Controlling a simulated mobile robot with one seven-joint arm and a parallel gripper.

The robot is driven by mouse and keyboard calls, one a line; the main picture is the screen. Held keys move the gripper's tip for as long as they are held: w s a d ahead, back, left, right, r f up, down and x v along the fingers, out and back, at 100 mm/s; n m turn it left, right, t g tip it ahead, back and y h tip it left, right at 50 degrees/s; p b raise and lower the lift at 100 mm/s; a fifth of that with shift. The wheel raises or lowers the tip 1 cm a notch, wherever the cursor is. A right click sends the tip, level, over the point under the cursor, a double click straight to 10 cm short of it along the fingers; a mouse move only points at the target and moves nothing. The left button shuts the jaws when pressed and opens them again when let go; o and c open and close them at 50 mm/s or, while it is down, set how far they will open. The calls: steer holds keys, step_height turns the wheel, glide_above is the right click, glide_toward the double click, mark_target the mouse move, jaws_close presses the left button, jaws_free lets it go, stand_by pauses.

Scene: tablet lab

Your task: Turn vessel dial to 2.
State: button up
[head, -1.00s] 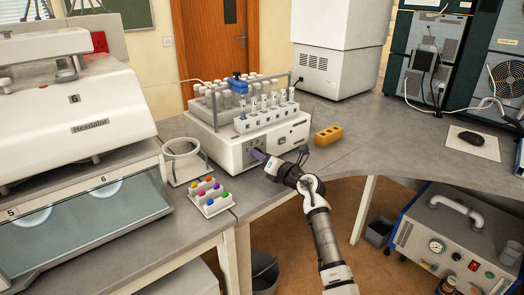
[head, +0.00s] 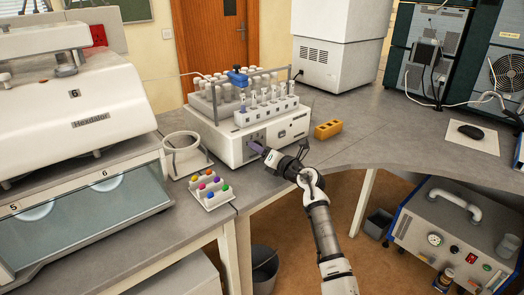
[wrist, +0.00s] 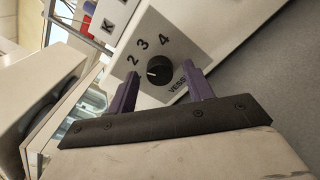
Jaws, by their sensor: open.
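The vessel dial is a round black knob (wrist: 159,70) on a pale panel (wrist: 190,40) of the white machine. The numbers 2, 3 and 4 show around its upper left side, with part of the label "VESS" at its lower right. A small pale mark shows on the knob's left part; its exact setting is hard to read. My gripper (wrist: 160,72) is open, its two purple fingers on either side of the knob, with a gap to each. I cannot tell whether the fingertips reach its depth. In the head view my gripper (head: 257,147) is at the machine's front, hiding the dial.
The white machine (head: 228,150) carries several tubes and bottles (head: 262,97). A white ring stand (head: 184,155) and a tray of coloured pieces (head: 211,192) are to the left. The bench (head: 400,125) at right is mostly clear.

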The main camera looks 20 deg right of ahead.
steer(key=shift+s, duration=0.1)
steer(key=b+v, duration=0.3)
steer(key=v, duration=1)
steer(key=shift+s+b, duration=0.3)
steer(key=shift+d, duration=0.1)
